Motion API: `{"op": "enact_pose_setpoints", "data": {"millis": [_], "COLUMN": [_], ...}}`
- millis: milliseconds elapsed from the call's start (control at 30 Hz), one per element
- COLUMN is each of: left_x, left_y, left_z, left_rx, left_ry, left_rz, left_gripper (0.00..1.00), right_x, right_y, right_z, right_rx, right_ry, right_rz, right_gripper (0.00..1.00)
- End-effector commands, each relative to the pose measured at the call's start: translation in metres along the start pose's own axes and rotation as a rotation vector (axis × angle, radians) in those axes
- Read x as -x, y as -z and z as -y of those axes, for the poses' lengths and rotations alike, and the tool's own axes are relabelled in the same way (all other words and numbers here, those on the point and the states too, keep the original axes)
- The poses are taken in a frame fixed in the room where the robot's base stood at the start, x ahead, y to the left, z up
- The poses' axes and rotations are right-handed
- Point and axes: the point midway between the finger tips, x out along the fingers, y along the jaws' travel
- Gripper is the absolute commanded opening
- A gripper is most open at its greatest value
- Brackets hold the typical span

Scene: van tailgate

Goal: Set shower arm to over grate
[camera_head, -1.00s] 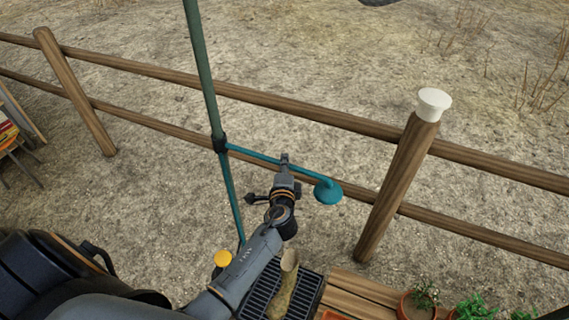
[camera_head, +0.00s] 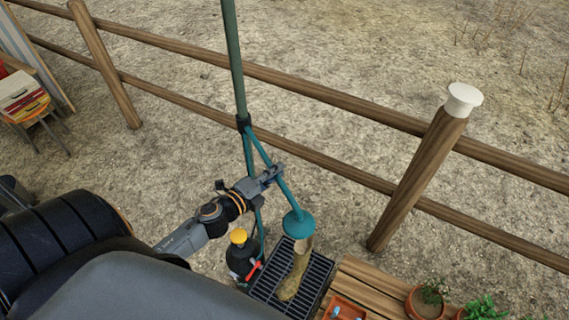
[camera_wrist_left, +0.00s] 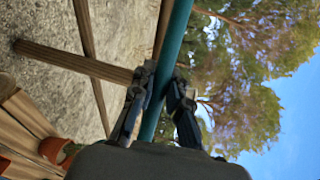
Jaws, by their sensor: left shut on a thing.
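The teal shower arm (camera_head: 266,158) runs from a dark collar on the green pole (camera_head: 236,70) down to its round shower head (camera_head: 299,223). The head now shows over the far part of the black grate (camera_head: 315,277). My left gripper (camera_head: 276,173) is shut on the shower arm, about midway along it. In the left wrist view the teal tube (camera_wrist_left: 170,70) passes between the two fingers. A tan, muddy-looking long object (camera_head: 295,274) stands or lies on the grate, its top partly hidden by the head. My right gripper is not in view.
A dark container with a yellow knob (camera_head: 238,236) stands left of the grate. A wooden bench (camera_head: 365,285) with an orange tray (camera_head: 343,308) and potted plants (camera_head: 428,296) is at the right. A wooden fence post (camera_head: 415,180) with a white cap stands behind.

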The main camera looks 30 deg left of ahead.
Motion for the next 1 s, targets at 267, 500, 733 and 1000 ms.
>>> {"op": "enact_pose_setpoints", "data": {"millis": [267, 500, 733, 1000], "left_x": [0.0083, 0.0083, 0.0082, 0.0088], "left_y": [-0.004, -0.0042, -0.0043, -0.0041], "left_z": [-0.0023, -0.0021, -0.002, -0.002], "left_rx": [-0.007, -0.008, -0.008, -0.007], "left_ry": [0.002, 0.002, 0.003, 0.003], "left_rz": [-0.04, -0.04, -0.039, -0.039], "left_gripper": [0.0, 0.0, 0.39, 0.39], "right_x": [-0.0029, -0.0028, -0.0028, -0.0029], "right_y": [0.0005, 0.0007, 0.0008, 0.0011], "right_z": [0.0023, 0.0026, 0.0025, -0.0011], "right_rx": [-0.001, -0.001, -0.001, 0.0], "right_ry": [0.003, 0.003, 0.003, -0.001], "right_rz": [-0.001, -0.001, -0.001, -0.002], "right_gripper": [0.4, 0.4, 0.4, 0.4]}}
